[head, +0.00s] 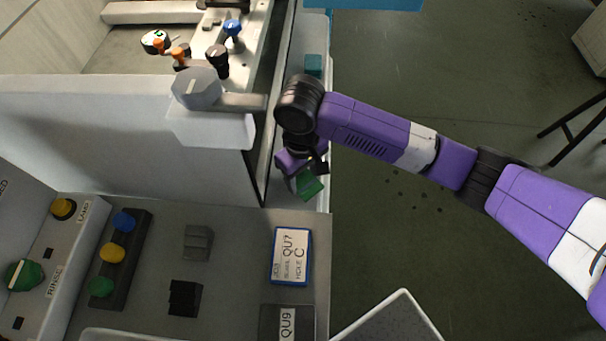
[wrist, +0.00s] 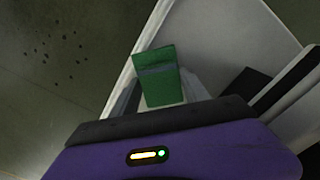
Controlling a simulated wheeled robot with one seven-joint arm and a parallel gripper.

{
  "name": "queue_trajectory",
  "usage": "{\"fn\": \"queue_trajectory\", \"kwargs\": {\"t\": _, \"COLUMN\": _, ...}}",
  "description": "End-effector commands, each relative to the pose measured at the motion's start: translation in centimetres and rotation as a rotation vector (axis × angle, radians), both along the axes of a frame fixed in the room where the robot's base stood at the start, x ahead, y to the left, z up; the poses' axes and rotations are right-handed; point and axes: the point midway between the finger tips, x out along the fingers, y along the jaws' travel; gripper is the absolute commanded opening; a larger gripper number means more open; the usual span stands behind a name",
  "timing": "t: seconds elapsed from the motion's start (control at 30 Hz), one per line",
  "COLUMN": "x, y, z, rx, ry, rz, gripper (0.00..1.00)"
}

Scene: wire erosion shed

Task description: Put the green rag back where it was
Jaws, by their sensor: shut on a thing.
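The green rag (head: 310,187) is a small folded green block at the end of my arm, over the narrow light ledge beside the machine's wall. In the wrist view the green rag (wrist: 157,76) stands out between the fingers, with a darker band across it. My gripper (head: 300,178) is shut on the rag and points down. In the wrist view my gripper (wrist: 160,100) hides the rag's near end. I cannot tell whether the rag touches the ledge (head: 318,130).
A teal block (head: 313,65) sits farther back on the ledge. The grey panel in front holds a blue-edged card (head: 291,255), dark blocks (head: 185,297) and coloured buttons (head: 112,252). A grey wall (head: 130,130) stands left. Open floor (head: 430,90) lies right.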

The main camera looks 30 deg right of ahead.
Motion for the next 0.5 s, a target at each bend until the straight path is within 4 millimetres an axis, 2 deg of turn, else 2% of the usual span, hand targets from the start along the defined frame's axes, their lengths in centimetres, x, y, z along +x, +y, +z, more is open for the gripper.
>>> {"fn": "queue_trajectory", "kwargs": {"t": 0.03, "x": -0.01, "y": 0.01, "z": -0.21, "rx": 0.001, "ry": 0.000, "rz": -0.001, "gripper": 0.00}}
{"fn": "queue_trajectory", "kwargs": {"t": 0.07, "x": 0.01, "y": -0.01, "z": -0.17, "rx": 0.000, "ry": 0.000, "rz": 0.000, "gripper": 0.57}}
{"fn": "queue_trajectory", "kwargs": {"t": 0.13, "x": 0.01, "y": -0.01, "z": -0.14, "rx": 0.000, "ry": 0.000, "rz": 0.000, "gripper": 0.71}}
{"fn": "queue_trajectory", "kwargs": {"t": 0.17, "x": 0.01, "y": -0.01, "z": -0.14, "rx": 0.000, "ry": 0.000, "rz": 0.000, "gripper": 0.75}}
{"fn": "queue_trajectory", "kwargs": {"t": 0.5, "x": 0.01, "y": -0.02, "z": 0.07, "rx": 0.000, "ry": 0.000, "rz": 0.000, "gripper": 0.75}}
